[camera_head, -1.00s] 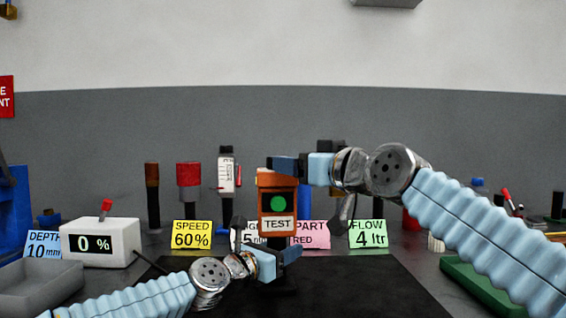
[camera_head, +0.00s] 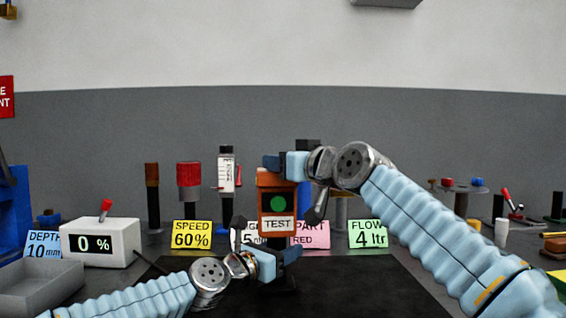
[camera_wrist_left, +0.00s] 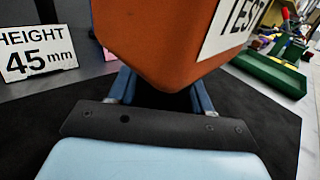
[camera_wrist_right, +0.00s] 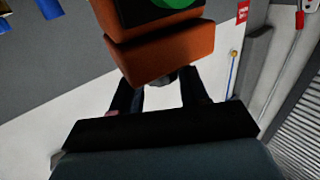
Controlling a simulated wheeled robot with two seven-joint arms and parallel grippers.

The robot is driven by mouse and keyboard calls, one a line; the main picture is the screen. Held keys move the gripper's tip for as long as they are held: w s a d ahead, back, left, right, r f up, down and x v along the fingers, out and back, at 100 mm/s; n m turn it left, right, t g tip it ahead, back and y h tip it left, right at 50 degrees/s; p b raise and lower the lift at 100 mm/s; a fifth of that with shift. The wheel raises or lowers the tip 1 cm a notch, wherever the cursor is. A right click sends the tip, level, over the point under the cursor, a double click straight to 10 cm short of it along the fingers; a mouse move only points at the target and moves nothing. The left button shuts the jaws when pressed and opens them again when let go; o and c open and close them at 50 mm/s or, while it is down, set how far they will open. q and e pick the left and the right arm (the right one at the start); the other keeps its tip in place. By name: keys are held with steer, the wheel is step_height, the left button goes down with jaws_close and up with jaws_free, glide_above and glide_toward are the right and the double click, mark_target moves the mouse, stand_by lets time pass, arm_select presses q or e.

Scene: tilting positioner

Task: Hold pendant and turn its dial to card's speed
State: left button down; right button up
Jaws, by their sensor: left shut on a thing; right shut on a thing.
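The orange pendant (camera_head: 277,208) stands upright above the black mat, with a green round light and a white TEST label. My left gripper (camera_head: 285,258) is shut on its lower part, and its fingers (camera_wrist_left: 160,95) show under the orange body in the left wrist view. My right gripper (camera_head: 278,165) is at the pendant's top, shut on a part there that the fingers hide, likely the dial. In the right wrist view its fingers (camera_wrist_right: 160,90) meet beyond the orange top. The yellow speed card (camera_head: 191,235) reads SPEED 60%. The white display box (camera_head: 100,243) reads 0 %.
Other cards read DEPTH 10 mm (camera_head: 43,245), FLOW 4 ltr (camera_head: 368,234), HEIGHT 45 mm (camera_wrist_left: 38,52) and PART RED (camera_head: 312,235). A grey tray (camera_head: 40,284) lies at the front left. Upright tools (camera_head: 189,190) stand behind the cards. The black mat (camera_head: 370,285) is mostly clear.

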steer(key=shift+c, duration=0.6)
steer(key=shift+w+d+f+n+g+y, duration=0.15)
steer(key=shift+w+n+g+y, duration=0.05)
steer(key=shift+n+g+y, duration=0.35)
steer(key=shift+w+d+n+g+y, duration=0.1)
steer(key=shift+w+n+g+y, duration=0.1)
steer(key=shift+n+g+y, duration=0.9)
steer(key=shift+r+n+g+y, duration=0.2)
steer(key=shift+n+g+y, duration=0.3)
steer(key=shift+y, duration=0.25)
steer(key=shift+d+n+g, duration=0.1)
steer(key=shift+n+g, duration=0.15)
steer(key=shift+g, duration=0.2)
steer(key=shift+f, duration=0.1)
steer(key=o, duration=1.1)
